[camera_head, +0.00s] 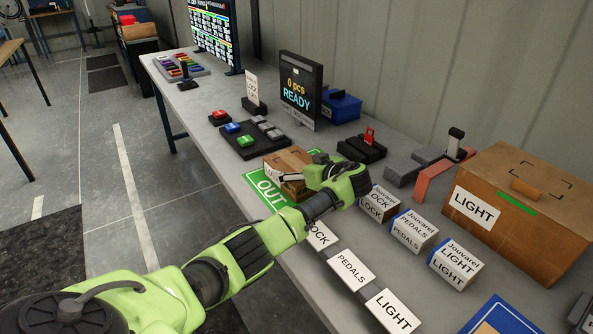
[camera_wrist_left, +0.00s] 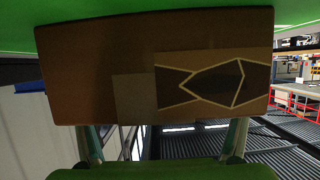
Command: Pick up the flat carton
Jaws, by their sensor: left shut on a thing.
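The flat carton (camera_head: 287,160) is a brown box over the far end of the green OUT mat (camera_head: 264,190) in the head view. My left gripper (camera_head: 293,178) reaches it from the right and is shut on it. In the left wrist view the brown carton (camera_wrist_left: 95,65) fills the upper middle, with dark, pale-edged markings on its right half. The gripper's fingers (camera_wrist_left: 163,142) show below it. I cannot tell whether the carton touches the mat. My right gripper is not in view.
Small boxes for lock, pedals (camera_head: 413,231) and light stand right of my arm, with white label cards (camera_head: 350,270) in front. A large LIGHT carton (camera_head: 530,190) stands behind them. A black tray (camera_head: 245,140) and a READY display (camera_head: 300,88) are beyond the carton.

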